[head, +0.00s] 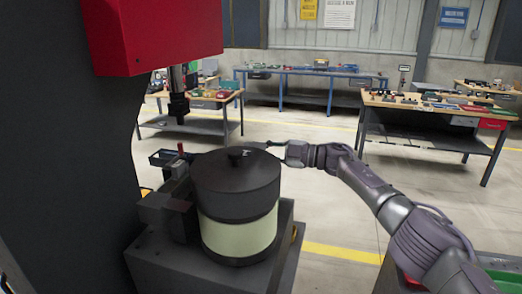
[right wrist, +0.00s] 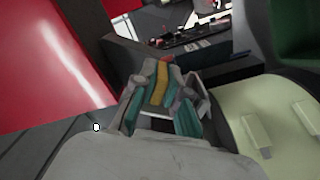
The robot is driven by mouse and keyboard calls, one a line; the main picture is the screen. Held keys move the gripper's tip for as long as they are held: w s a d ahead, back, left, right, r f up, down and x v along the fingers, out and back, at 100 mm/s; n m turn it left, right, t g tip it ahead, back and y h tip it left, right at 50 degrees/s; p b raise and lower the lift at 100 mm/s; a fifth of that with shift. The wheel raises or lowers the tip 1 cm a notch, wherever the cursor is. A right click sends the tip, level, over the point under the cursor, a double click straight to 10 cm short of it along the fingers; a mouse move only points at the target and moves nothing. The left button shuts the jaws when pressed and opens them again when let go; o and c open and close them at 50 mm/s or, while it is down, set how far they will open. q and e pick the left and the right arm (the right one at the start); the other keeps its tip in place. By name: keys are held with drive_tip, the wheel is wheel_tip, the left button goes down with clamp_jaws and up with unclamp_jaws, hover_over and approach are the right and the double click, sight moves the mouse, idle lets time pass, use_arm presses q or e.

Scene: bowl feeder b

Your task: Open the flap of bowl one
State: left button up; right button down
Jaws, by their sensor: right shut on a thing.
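Bowl one (head: 238,232) is a round drum with a pale green band, standing on a dark base. Its dark flap (head: 215,172) lies flat on top, with a black knob (head: 238,155). My right gripper (head: 272,147) reaches in from the right to the flap's far right rim. In the right wrist view my right gripper (right wrist: 160,105) is beside the pale green bowl (right wrist: 285,130), shut on a part at the flap's edge; the fingers hide most of what they hold. My left gripper is not in view.
A red machine housing (head: 155,35) and dark column stand at the left, close to the bowl. Workbenches (head: 440,108) with small parts stand behind, across open grey floor (head: 290,125). A green and red bin (head: 500,280) is at the bottom right.

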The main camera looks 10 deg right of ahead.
drive_tip(key=c, duration=1.5)
unclamp_jaws()
drive_tip(key=shift+d, duration=0.1)
drive_tip(key=v, duration=1.1)
drive_tip(key=shift+s+d, duration=0.15)
drive_tip(key=shift+d, duration=0.25)
drive_tip(key=shift+o, duration=0.3)
